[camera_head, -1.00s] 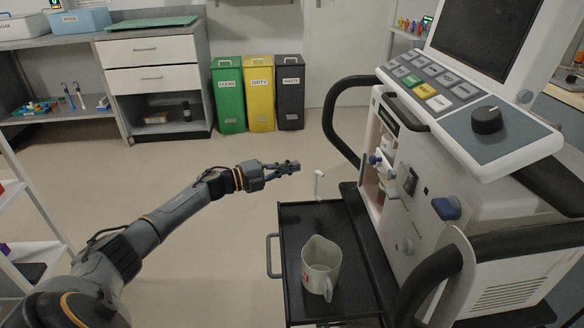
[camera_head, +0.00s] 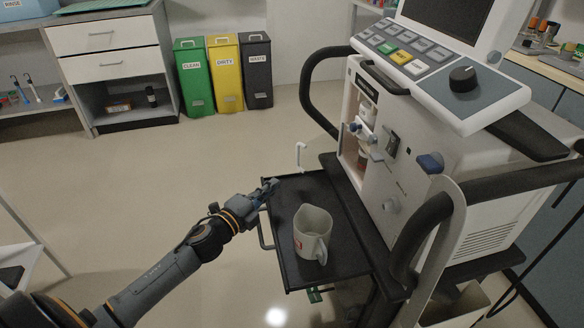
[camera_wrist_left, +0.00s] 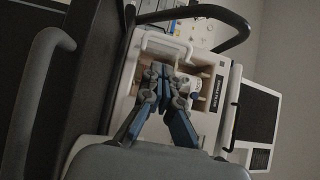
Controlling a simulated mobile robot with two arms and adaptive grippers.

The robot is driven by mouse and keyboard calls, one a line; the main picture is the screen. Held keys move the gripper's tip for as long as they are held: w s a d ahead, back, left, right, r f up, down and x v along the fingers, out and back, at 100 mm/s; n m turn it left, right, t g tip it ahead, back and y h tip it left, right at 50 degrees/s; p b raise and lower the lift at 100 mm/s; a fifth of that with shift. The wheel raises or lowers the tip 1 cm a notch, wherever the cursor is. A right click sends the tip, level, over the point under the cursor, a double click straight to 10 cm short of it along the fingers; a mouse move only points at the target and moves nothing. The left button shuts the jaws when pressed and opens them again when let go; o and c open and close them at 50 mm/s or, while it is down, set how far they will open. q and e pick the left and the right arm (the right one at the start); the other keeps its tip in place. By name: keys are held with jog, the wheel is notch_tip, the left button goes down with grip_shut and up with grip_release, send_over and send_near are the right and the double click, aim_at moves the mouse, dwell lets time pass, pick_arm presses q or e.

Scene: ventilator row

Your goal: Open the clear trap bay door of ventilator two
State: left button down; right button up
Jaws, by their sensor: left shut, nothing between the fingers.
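Ventilator two (camera_head: 400,190) stands at the right. Its trap bay (camera_head: 350,150) is a recess in the left-facing side, with white and blue fittings inside; it also shows in the wrist view (camera_wrist_left: 207,88). A white U-shaped handle (camera_head: 300,156) stands out in front of the bay and shows in the wrist view (camera_wrist_left: 166,43). The clear door panel itself is too transparent to make out, so I cannot tell its angle. My left gripper (camera_head: 272,185) is shut and empty, at the tray's left edge, apart from the handle. My right gripper is not in view.
A black tray (camera_head: 285,225) with a side rail juts out below the bay and holds a grey jug (camera_head: 312,235). A black curved bar (camera_head: 305,90) arches beside the bay. Green, yellow and black bins (camera_head: 227,75) stand behind. Floor at left is clear.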

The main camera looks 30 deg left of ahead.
pick_arm(q)
jog(key=w, duration=0.3)
jog(key=w+d, duration=0.1)
jog(key=w, duration=0.2)
jog(key=w+b, duration=0.1)
jog(key=w, duration=0.2)
jog(key=shift+w+d, duration=0.3)
jog(key=shift+d, duration=0.05)
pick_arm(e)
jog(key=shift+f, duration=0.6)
pick_arm(q)
jog(key=shift+a, duration=0.1)
